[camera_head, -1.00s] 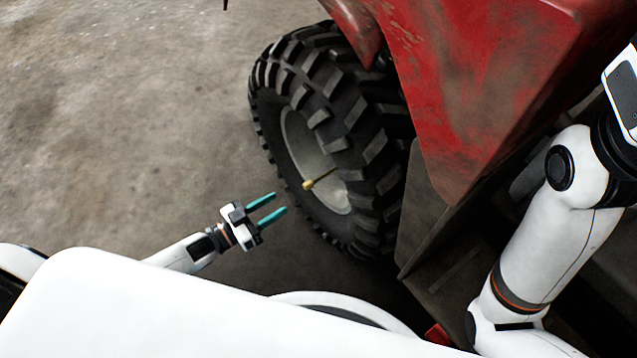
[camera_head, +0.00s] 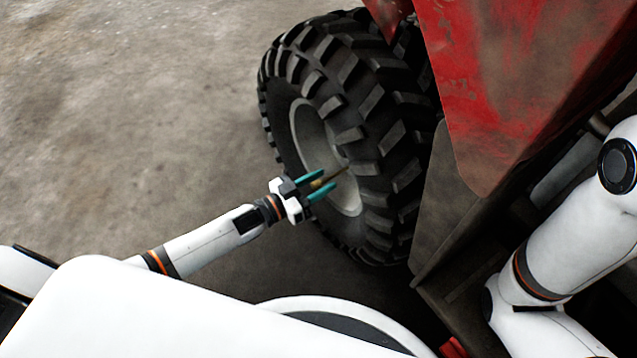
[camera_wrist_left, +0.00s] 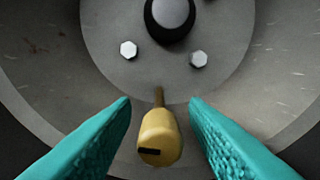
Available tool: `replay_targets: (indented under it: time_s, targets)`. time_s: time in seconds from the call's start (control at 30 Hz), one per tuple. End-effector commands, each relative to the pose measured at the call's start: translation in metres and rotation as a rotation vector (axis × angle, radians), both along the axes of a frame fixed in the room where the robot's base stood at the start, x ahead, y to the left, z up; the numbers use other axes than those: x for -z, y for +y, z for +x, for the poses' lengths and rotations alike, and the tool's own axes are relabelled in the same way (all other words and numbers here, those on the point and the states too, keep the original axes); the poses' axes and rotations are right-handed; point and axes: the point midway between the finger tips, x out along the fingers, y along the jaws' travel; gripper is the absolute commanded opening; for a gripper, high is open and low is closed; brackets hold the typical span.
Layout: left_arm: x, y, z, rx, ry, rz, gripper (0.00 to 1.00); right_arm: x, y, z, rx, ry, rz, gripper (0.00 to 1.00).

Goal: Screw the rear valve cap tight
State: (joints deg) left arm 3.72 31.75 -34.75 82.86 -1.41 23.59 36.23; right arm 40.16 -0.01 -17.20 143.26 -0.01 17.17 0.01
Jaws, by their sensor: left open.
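The rear valve cap (camera_wrist_left: 160,138) is a small yellow cylinder with a dark mark on its end, sitting on a thin brown valve stem (camera_wrist_left: 159,97) in front of the grey wheel rim. In the head view the cap (camera_head: 317,184) shows between the teal fingers of my left gripper (camera_head: 321,184). In the left wrist view, my left gripper (camera_wrist_left: 160,115) is open, with one finger on each side of the cap and a gap on both sides. My right arm (camera_head: 570,225) is at the right; its gripper is not visible.
The black knobbly tyre (camera_head: 350,95) surrounds the grey rim (camera_head: 312,135). The red fender (camera_head: 510,85) hangs above and to the right. Silver bolts (camera_wrist_left: 128,49) and a dark hub (camera_wrist_left: 170,14) lie above the stem. Bare concrete floor (camera_head: 130,110) is free at left.

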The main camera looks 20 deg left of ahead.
Motion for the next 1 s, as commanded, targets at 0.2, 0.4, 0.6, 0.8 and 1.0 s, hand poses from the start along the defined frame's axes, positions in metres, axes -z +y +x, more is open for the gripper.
replay_targets:
  time_s: [0.2,0.4,0.6,0.8,1.0]
  targets:
    - [0.0,0.0,0.0,0.0,0.0,0.0,0.14,0.0,0.0,0.0,0.0,0.0,-0.001,0.0]
    - [0.0,0.0,0.0,0.0,-0.001,0.001,0.0,0.0,0.0,0.0,0.0,-0.001,-0.001,0.0]
    - [-0.001,0.0,-0.001,0.0,-0.02,0.024,0.0,-0.003,0.0,0.0,0.0,-0.001,-0.001,0.0]
    - [-0.002,0.0,-0.001,-0.001,-0.081,0.104,0.0,-0.012,0.0,0.0,0.0,0.0,-0.001,0.0]
    - [-0.002,0.001,-0.001,-0.001,-0.182,0.235,0.0,-0.023,0.0,0.001,0.0,0.002,0.0,0.0]
